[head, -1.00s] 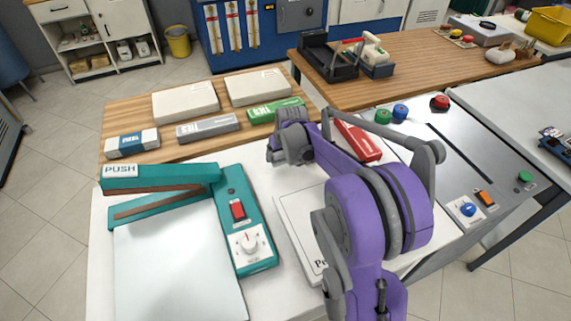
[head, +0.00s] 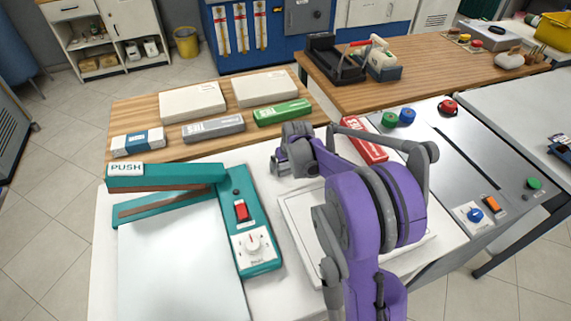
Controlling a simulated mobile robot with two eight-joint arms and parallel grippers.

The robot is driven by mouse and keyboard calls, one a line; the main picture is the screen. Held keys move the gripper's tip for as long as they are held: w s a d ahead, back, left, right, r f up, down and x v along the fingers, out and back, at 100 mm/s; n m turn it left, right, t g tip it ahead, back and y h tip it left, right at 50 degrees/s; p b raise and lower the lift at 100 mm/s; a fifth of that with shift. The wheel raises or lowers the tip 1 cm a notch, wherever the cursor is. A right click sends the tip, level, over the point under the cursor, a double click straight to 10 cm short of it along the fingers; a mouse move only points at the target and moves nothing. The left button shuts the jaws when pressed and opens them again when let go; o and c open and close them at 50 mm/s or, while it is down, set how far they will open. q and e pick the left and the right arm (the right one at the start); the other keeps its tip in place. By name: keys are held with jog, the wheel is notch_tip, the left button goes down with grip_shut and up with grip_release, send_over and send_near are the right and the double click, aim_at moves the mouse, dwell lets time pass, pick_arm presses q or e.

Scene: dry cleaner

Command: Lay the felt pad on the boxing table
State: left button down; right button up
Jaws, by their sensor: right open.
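My right gripper (head: 281,165) is over the white table (head: 258,165), between the teal sealer and the red box. Its jaws are open and small in view, and I see nothing between them. My purple right arm crosses in front and hides part of the table. A flat white box (head: 300,230) lies under this arm, partly hidden. I cannot pick out a felt pad for certain, and no surface is clearly marked as the boxing table. My left gripper is out of view.
The teal sealer (head: 258,225) stands at the left of the white table. A red box (head: 363,145) lies close to my right wrist. White, grey and green boxes rest on the wooden surface (head: 125,118) behind. A grey control panel (head: 440,165) is at the right.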

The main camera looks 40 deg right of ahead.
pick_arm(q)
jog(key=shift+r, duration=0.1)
